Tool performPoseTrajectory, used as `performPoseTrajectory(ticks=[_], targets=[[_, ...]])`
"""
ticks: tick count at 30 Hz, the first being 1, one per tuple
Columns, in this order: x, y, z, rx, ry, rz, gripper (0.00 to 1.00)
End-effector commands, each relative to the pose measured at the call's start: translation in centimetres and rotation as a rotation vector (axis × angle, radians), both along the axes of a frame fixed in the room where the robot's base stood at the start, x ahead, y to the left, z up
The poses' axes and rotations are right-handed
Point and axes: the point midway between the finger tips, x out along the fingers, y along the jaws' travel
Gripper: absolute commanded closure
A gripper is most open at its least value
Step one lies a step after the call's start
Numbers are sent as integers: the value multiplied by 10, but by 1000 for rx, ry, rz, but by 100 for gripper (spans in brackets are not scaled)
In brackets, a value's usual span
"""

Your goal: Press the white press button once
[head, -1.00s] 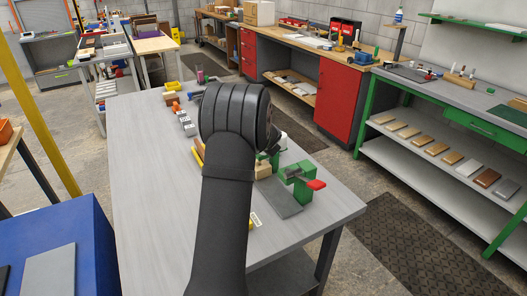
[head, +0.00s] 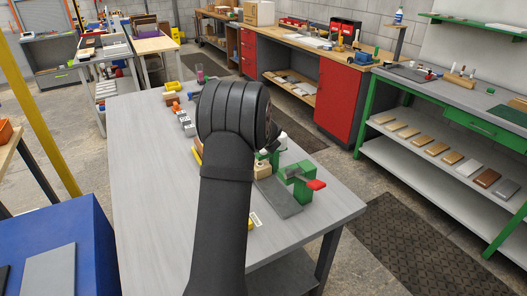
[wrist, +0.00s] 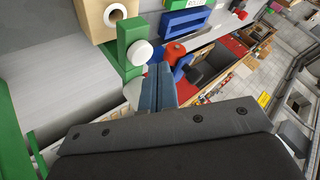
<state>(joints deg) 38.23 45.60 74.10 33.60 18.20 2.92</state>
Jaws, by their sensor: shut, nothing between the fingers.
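The white press button (wrist: 139,53) is a round white knob on an upright green bracket (wrist: 129,38) in the wrist view. The shut blue-grey fingers of my gripper (wrist: 159,70) point toward it, with their tips just right of and below the knob in the picture. I cannot tell whether they touch it. Nothing is between the fingers. In the head view, a white rounded part (head: 282,138) shows just right of my dark arm, which hides the gripper.
A wooden block with a white ring (wrist: 119,14) stands beside the bracket. A blue block (wrist: 185,22) and a red-topped part (wrist: 176,49) are close by. In the head view, a green clamp with a red handle (head: 300,182) stands nearby; the grey table's left side (head: 150,180) is clear.

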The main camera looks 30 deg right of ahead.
Motion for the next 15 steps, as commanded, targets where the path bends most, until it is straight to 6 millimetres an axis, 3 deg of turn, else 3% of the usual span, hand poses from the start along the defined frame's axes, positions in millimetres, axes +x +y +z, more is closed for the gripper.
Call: performPoseTrajectory(ticks=[8, 15], targets=[[0, 0, 1, 0, 0, 0, 100], [0, 0, 23, -2, -1, 0, 100]])
